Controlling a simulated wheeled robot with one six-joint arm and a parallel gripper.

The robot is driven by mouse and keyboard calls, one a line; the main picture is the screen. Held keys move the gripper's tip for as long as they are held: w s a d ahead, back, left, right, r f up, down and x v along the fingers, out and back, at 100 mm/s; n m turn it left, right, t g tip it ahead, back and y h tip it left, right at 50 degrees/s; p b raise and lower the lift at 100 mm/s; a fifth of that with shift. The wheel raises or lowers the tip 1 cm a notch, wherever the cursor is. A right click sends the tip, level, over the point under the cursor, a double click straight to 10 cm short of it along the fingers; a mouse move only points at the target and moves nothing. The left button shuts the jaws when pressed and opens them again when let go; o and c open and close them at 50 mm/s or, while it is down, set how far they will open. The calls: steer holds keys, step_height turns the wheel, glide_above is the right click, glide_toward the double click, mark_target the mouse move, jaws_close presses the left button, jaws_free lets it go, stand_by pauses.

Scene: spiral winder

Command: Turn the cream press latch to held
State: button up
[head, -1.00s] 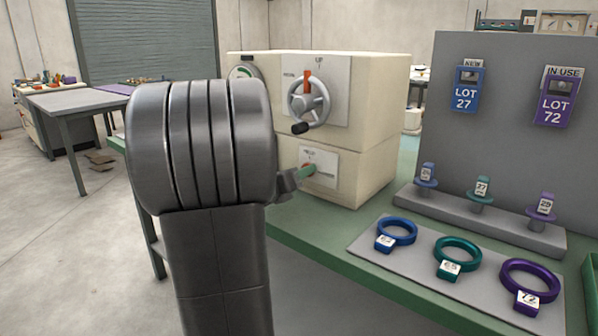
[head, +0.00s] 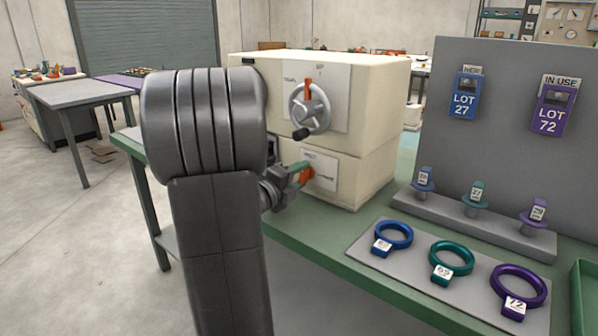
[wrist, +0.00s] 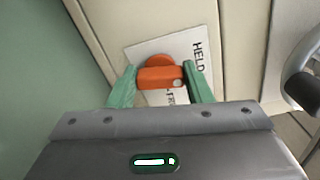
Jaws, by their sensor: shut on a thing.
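The latch is an orange knob (wrist: 160,77) with a raised bar on a white label plate (wrist: 143,51) marked HELD and FREE. In the wrist view its bar lies crosswise, with a pale dot at its right end, on the side where HELD is printed. FREE is partly hidden below the bar. My gripper (wrist: 159,83) is shut on the knob, one green finger on each side. In the head view the orange knob (head: 306,174) shows at the fingertips, on the lower front of the cream press (head: 375,100). My arm hides part of the press's left side.
A grey handwheel (head: 310,104) with a dark grip sits above the latch and shows at the right edge of the wrist view. Blue, teal and purple rings lie on a grey mat (head: 400,268) on the green bench, before an upright grey board (head: 510,160).

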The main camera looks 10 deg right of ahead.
steer(key=shift+n+p, duration=0.5)
steer(key=shift+n, duration=0.7)
steer(key=shift+f, duration=0.1)
steer(key=o, duration=1)
steer(key=shift+a, duration=0.1)
steer(key=v, duration=1.3)
steer(key=shift+s+a+p, duration=0.2)
steer(key=shift+s+p, duration=0.1)
